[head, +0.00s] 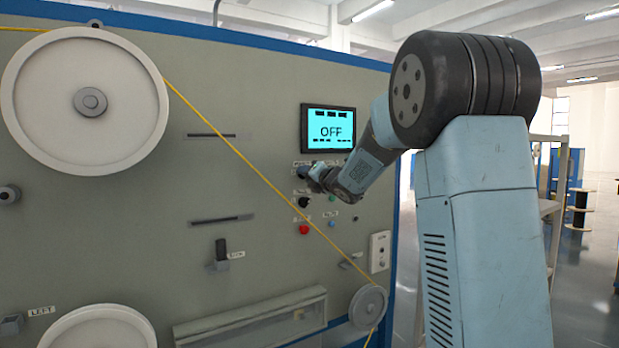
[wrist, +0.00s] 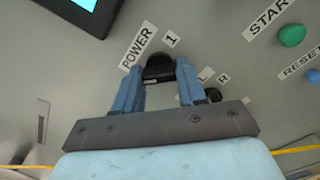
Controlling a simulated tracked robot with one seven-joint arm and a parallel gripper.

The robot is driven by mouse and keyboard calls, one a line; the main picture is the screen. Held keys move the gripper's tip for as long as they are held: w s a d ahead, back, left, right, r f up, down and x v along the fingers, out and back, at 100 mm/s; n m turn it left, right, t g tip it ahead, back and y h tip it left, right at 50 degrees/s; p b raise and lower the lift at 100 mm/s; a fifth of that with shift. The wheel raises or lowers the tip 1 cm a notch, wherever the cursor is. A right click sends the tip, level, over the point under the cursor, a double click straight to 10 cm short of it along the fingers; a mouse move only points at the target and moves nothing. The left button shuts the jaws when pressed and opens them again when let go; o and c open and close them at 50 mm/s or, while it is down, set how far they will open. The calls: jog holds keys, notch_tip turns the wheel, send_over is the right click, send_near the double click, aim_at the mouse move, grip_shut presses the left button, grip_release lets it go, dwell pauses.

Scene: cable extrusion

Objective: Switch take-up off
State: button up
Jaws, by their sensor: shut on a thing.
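The take-up panel (head: 130,230) is a large grey face with a blue border. Its screen (head: 331,129) is lit cyan and reads OFF; a corner of the screen also shows in the wrist view (wrist: 88,3). A black power knob (wrist: 158,62) sits beside a POWER label and a "1" mark. My gripper (wrist: 157,75) has its two blue fingers on either side of this knob and is shut on it. In the head view my gripper (head: 312,176) is against the panel below the screen and mostly hides the knob.
A second black knob (head: 303,202), labelled L and R in the wrist view, sits just below. A green START button (wrist: 292,35), a blue RESET button (wrist: 313,76) and a red button (head: 303,230) are near. A yellow cable (head: 240,155) runs diagonally across the panel from a large white wheel (head: 50,95).

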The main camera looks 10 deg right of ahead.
jog(key=o, duration=0.7)
jog(key=shift+f, duration=0.35)
jog(key=shift+c, duration=0.2)
jog(key=o, duration=0.4)
jog(key=shift+r, duration=0.15)
jog(key=v, duration=1.3)
jog(key=shift+s, duration=0.3)
jog(key=shift+d, duration=0.15)
